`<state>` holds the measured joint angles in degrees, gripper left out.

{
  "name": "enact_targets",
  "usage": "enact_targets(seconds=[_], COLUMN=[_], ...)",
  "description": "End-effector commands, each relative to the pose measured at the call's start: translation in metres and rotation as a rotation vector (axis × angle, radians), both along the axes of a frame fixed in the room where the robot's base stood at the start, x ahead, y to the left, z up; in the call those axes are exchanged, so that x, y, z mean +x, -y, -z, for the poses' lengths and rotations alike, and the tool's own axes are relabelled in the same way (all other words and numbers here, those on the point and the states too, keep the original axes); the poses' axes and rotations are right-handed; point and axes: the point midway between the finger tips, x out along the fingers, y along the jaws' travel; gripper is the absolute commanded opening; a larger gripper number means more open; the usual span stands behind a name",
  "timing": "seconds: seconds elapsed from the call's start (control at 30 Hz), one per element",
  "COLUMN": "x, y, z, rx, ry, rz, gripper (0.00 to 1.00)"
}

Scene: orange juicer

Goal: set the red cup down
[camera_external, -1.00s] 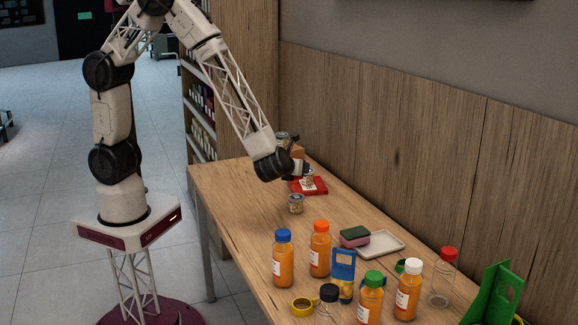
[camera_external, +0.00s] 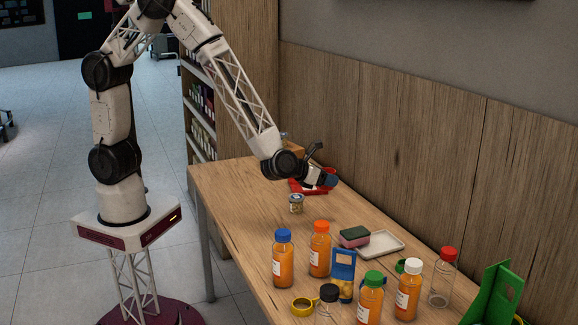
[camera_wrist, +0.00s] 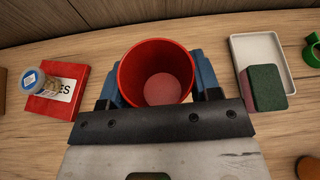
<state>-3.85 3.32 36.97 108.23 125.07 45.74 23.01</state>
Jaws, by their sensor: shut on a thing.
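A red cup (camera_wrist: 157,52) sits between the blue fingers of my gripper (camera_wrist: 155,85) in the wrist view. My gripper is shut on it, one finger on each side. I look into the cup from above, and it looks empty. In the external view my gripper (camera_external: 331,180) is over the far part of the wooden table, beside the red tray. The cup itself is mostly hidden there by my wrist. I cannot tell whether its base touches the table.
A red mat (camera_wrist: 54,92) with a jar (camera_wrist: 36,80) lies left of the cup. A white tray (camera_wrist: 257,52) and a green-topped sponge (camera_wrist: 263,88) are to its right. Several bottles, such as the orange-capped one (camera_external: 320,250), stand nearer. Table (camera_external: 237,192) is bare at left.

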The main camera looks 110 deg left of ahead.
Motion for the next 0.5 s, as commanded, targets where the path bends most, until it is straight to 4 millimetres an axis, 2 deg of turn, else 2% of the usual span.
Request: enact_targets(seconds=[0.03,0.13,0.5], x=[-0.001,-0.001,-0.001], y=[0.0,0.0,0.0], z=[0.009,0.016,0.02], rx=[-0.001,-0.001,-0.001], ry=[-0.004,-0.003,-0.002], rz=[0.0,-0.001,-0.002], gripper=[0.35,0.35,0.35])
